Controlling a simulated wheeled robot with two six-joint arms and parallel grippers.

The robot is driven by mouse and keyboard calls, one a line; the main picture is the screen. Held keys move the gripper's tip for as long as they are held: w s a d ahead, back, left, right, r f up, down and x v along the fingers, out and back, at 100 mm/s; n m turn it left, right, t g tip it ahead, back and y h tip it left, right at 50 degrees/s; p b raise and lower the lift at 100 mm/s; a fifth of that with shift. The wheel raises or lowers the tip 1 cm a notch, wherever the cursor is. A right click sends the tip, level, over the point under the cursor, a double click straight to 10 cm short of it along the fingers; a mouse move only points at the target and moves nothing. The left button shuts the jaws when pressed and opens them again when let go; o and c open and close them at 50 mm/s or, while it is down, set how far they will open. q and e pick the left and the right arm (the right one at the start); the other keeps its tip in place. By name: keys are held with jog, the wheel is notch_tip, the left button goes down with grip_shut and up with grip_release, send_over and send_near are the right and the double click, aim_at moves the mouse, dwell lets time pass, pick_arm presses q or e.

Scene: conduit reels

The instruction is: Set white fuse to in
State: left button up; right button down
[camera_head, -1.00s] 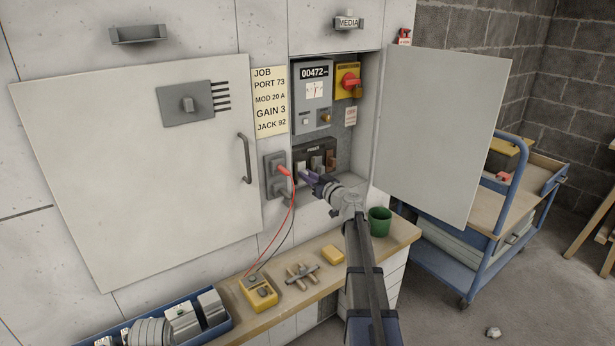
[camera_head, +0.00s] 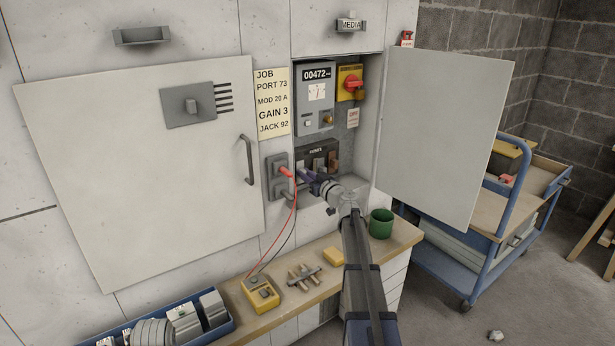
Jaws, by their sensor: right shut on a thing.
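The fuse block (camera_head: 316,150) is a dark panel low in the open cabinet. The white fuse (camera_head: 301,167) is at its left end, a grey one (camera_head: 317,164) is in the middle and a brown one (camera_head: 332,161) at the right. My right gripper (camera_head: 304,175) reaches up from below, its jaws shut on the white fuse and hiding its lower part. How deep the fuse sits is too small to tell. My left gripper is not in view.
The open cabinet door (camera_head: 445,135) stands right of my arm. A socket box (camera_head: 277,178) with a red plug and lead is close on the left.

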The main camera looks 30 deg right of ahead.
jog(key=c, duration=0.8)
grip_release()
jog(key=shift+w, duration=0.15)
jog(key=shift+o, duration=0.2)
jog(key=shift+a, duration=0.1)
jog(key=s, duration=0.7)
jog(key=shift+s+d, duration=0.35)
